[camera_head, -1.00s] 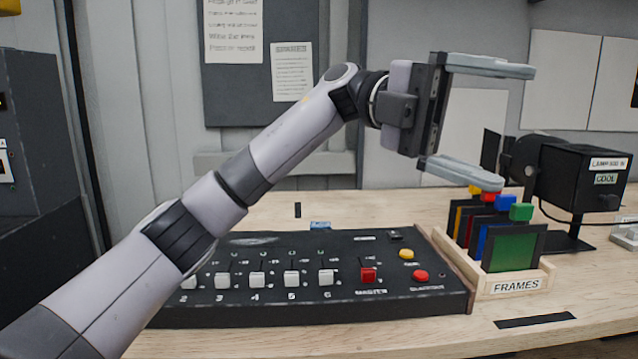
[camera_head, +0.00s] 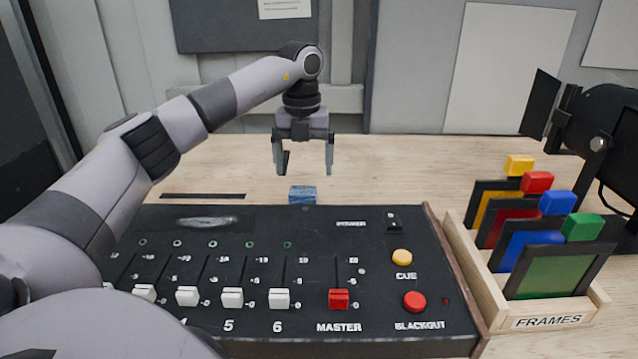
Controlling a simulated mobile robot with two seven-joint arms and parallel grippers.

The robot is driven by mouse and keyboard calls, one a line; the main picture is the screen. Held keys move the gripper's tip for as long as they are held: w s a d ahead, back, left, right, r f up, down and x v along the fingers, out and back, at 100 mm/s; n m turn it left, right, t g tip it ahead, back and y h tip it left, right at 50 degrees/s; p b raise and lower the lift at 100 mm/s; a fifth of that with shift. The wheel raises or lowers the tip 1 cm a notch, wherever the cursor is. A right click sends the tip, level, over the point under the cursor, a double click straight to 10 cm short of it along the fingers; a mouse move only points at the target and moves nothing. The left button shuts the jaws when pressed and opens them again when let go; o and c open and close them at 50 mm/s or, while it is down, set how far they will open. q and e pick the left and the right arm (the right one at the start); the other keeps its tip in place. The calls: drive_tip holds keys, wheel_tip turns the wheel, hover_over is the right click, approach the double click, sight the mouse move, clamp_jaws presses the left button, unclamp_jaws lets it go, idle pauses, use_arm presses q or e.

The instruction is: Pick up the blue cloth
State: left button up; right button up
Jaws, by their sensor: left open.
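The blue cloth (camera_head: 302,195) is a small folded blue bundle on the wooden table, just behind the back edge of the black control panel. Its lower part is partly hidden by the panel. My left gripper (camera_head: 304,172) points down above the cloth, with its two fingers apart and nothing between them. The fingertips look a little higher than the cloth; the exact gap in depth is hard to tell. My right gripper does not show.
The black control panel (camera_head: 320,235) with sliders and buttons fills the front. A wooden FRAMES rack (camera_head: 478,262) with several coloured frames stands at the right, with a black lamp (camera_head: 612,130) behind it. The table (camera_head: 400,165) is clear around the cloth, with a dark strip (camera_head: 203,196) at left.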

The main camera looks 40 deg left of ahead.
sight(303, 190)
use_arm(q)
drive_tip(key=shift+a+f, duration=0.2)
drive_tip(key=shift+f, duration=0.05)
drive_tip(key=f, duration=0.6)
drive_tip(key=shift+w+a+f, duration=0.1)
drive_tip(key=shift+a+f, duration=0.1)
drive_tip(key=shift+f, duration=0.15)
drive_tip(key=c, duration=1.1)
